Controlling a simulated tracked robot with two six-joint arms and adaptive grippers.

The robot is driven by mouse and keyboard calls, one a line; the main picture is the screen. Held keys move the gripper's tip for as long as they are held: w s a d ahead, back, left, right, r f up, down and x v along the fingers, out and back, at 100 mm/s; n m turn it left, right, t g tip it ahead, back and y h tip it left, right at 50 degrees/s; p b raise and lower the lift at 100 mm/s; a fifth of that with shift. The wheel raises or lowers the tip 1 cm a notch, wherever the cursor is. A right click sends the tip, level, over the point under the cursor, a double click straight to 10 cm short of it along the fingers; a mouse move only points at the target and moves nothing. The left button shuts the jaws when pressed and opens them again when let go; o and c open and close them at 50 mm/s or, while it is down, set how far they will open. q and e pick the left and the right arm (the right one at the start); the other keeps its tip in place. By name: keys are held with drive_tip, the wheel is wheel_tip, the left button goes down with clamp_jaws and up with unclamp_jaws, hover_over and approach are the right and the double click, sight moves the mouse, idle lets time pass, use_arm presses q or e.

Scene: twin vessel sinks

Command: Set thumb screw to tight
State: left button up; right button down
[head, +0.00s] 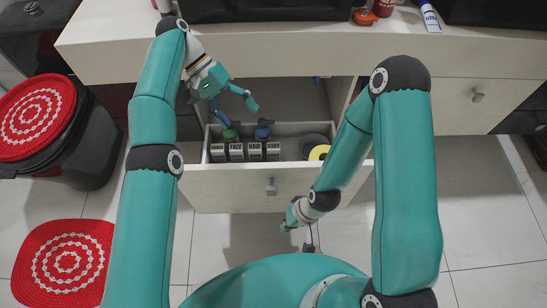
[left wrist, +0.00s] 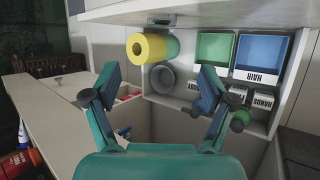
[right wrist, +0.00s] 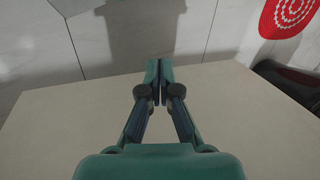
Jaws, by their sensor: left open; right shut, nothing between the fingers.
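I cannot pick out a thumb screw with certainty. A small blue part (head: 317,80) shows inside the cabinet opening above the drawer in the head view, too small to identify. A small blue piece (left wrist: 123,132) also shows behind my left fingers in the left wrist view; I cannot tell if it is the same part. My left gripper (head: 238,110) is open and empty above the drawer's left part; its spread fingers show in the left wrist view (left wrist: 160,75). My right gripper (head: 287,228) is shut and empty in front of the drawer; its fingertips meet in the right wrist view (right wrist: 160,65).
The open drawer (head: 235,185) holds several labelled boxes (head: 236,151), green and blue items, a grey bowl (left wrist: 160,79) and a yellow roll (left wrist: 146,48). The countertop (head: 270,45) overhangs behind. A black bin (head: 75,145) with a red cover stands left. Floor right of the drawer is clear.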

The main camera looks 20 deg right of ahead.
use_arm(q)
drive_tip(key=b+x, duration=1.1)
drive_tip(key=x, duration=0.5)
drive_tip(key=shift+f, duration=0.35)
drive_tip(key=shift+w, duration=0.1)
